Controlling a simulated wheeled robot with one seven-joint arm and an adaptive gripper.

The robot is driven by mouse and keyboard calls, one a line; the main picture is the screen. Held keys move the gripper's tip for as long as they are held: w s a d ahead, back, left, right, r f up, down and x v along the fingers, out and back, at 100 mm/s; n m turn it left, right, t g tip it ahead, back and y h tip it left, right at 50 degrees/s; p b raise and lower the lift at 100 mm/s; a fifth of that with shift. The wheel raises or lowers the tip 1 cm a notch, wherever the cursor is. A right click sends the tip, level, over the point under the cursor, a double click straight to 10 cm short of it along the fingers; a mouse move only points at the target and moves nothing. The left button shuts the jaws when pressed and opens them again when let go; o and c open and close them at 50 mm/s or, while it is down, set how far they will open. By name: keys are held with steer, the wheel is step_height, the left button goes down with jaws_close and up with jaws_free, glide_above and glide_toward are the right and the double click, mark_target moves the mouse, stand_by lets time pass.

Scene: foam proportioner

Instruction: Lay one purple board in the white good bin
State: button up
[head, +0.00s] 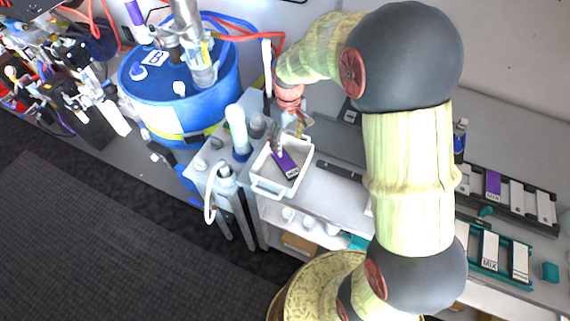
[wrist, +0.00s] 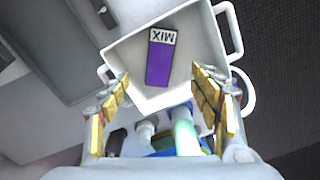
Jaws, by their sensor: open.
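A purple board (head: 285,163) with a white end label lies in the white bin (head: 267,187). In the wrist view the purple board (wrist: 159,62) lies flat on the bin floor, its label reading MIX, and the white bin (wrist: 205,28) surrounds it with clear space on its sides. My gripper (wrist: 165,100) is open and empty, its fingers on either side of the near part of the bin, apart from the board. In the head view my gripper (head: 290,135) is over the bin's back edge. Another purple board (head: 493,184) stands in the dark rack at the right.
The dark rack (head: 540,222) and a teal rack (head: 518,275) hold white-labelled boards at the right. A blue drum (head: 165,90) with hoses stands left of the bin. White pipes (head: 237,128) rise close beside the bin. My arm hides part of the bench.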

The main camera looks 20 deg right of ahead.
step_height(320, 180, up, 6)
stand_by(0.7)
steer(key=s+r+m+t+b, duration=0.2)
steer(key=s+r+b, duration=0.1)
steer(key=s, duration=0.8)
steer(key=s+a+r+m+t+b, duration=0.1)
steer(key=s+r, duration=0.5)
steer(key=s, duration=0.6)
steer(key=shift+s+m+t+b, duration=0.3)
steer(key=shift+m+t+b, duration=0.5)
steer(key=shift+t+b, duration=0.55)
